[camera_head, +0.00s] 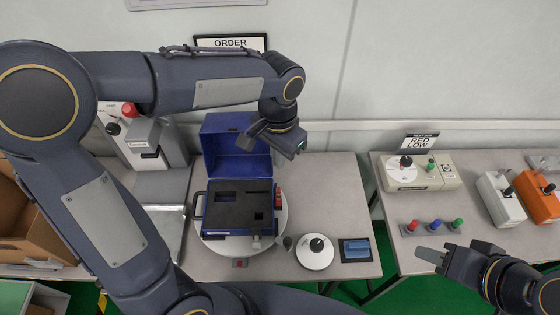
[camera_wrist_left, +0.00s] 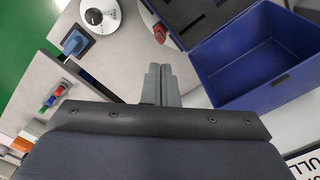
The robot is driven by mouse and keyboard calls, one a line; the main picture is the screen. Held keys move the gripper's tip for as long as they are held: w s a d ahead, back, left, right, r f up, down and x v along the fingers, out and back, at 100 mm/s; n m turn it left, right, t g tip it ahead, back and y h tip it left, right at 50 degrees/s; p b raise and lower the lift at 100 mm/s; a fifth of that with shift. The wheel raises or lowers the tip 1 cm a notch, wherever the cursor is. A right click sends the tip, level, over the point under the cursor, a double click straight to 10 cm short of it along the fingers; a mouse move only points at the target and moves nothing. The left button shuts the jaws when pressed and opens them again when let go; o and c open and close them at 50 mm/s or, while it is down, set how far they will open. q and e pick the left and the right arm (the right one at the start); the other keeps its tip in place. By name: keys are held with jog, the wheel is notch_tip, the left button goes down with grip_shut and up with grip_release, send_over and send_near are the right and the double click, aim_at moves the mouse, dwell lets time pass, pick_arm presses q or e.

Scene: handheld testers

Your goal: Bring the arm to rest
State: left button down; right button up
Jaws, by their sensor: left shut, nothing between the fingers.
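My left arm comes in from the left of the head view and bends down at the wrist. My left gripper (camera_head: 298,148) hangs above the table, right of the raised lid of the blue case (camera_head: 232,150). In the left wrist view my left gripper (camera_wrist_left: 158,72) has its two grey fingers together, with nothing between them. The blue case shows in the left wrist view (camera_wrist_left: 262,65), apart from the fingers. My right gripper (camera_head: 432,256) is at the lower right of the head view, in front of the right table; its finger gap cannot be made out.
The case stands open on a round white turntable (camera_head: 282,222). The right table holds a tester (camera_head: 420,174), coloured plugs (camera_head: 435,226), a white box (camera_head: 500,198) and an orange box (camera_head: 536,197).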

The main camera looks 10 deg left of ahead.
pick_arm(q)
jog(key=s+a+r+n+t+h, duration=0.2)
jog(key=s+a+n+t, duration=0.3)
jog(key=s, duration=1.1)
jog(key=shift+s+a+r+n+t+h, duration=0.25)
jog(key=shift+a+n+h, duration=0.85)
jog(key=shift+a, duration=1)
jog(key=c, duration=2.1)
grip_release()
jog(key=shift+w, duration=0.1)
jog(key=shift+c, duration=0.2)
